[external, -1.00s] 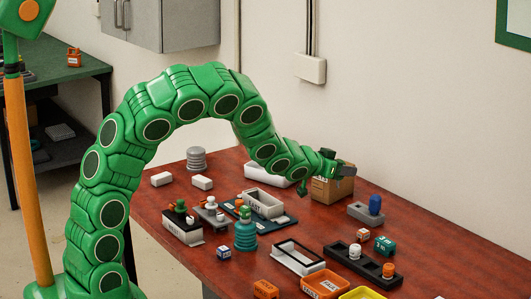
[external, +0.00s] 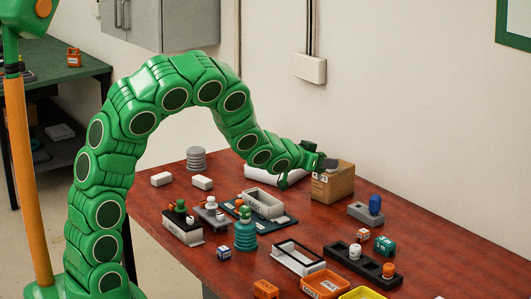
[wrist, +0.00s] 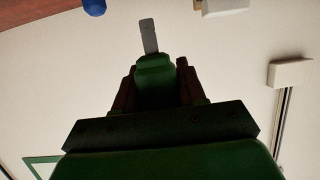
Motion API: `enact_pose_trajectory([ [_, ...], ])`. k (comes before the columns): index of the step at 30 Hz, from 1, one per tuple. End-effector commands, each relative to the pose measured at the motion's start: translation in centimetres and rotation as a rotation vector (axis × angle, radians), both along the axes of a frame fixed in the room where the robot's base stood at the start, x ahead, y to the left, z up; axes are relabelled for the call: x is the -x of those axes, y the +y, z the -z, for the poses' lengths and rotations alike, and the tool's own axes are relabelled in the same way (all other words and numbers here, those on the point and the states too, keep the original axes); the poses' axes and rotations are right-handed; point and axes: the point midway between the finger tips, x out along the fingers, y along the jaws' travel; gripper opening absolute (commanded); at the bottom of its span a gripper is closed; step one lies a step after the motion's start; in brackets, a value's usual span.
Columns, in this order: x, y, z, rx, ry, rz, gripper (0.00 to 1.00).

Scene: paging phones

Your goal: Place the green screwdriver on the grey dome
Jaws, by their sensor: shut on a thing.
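My gripper (external: 325,164) is raised over the back of the red-brown table, beside and above the cardboard box. In the wrist view, my gripper (wrist: 156,68) has its two dark brown fingers shut on the green screwdriver (wrist: 149,38). Its green handle sits between the fingers and its flat grey shaft points away from the palm. In the external view the screwdriver is too small and dark to make out clearly. A grey, ribbed, rounded stack (external: 196,158) stands at the table's back left; I cannot tell for sure that it is the grey dome.
A grey block with a blue peg (external: 375,204) is to the right. A teal ribbed bottle (external: 246,235), bins and small parts crowd the front. White blocks (external: 202,183) lie near the grey stack.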

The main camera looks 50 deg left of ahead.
Motion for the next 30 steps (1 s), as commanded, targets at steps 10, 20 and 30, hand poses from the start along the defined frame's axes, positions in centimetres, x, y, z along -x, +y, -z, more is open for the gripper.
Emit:
enact_pose_trajectory([
  [10, 1.1, 12.3, -1.6, -0.002, -0.004, -0.181, 0.1],
  [20, 4.1, 23.9, -3.2, -0.006, -0.005, -0.354, 0.1],
  [30, 9.4, 35.3, -4.8, -0.005, -0.005, -0.53, 0.1],
])
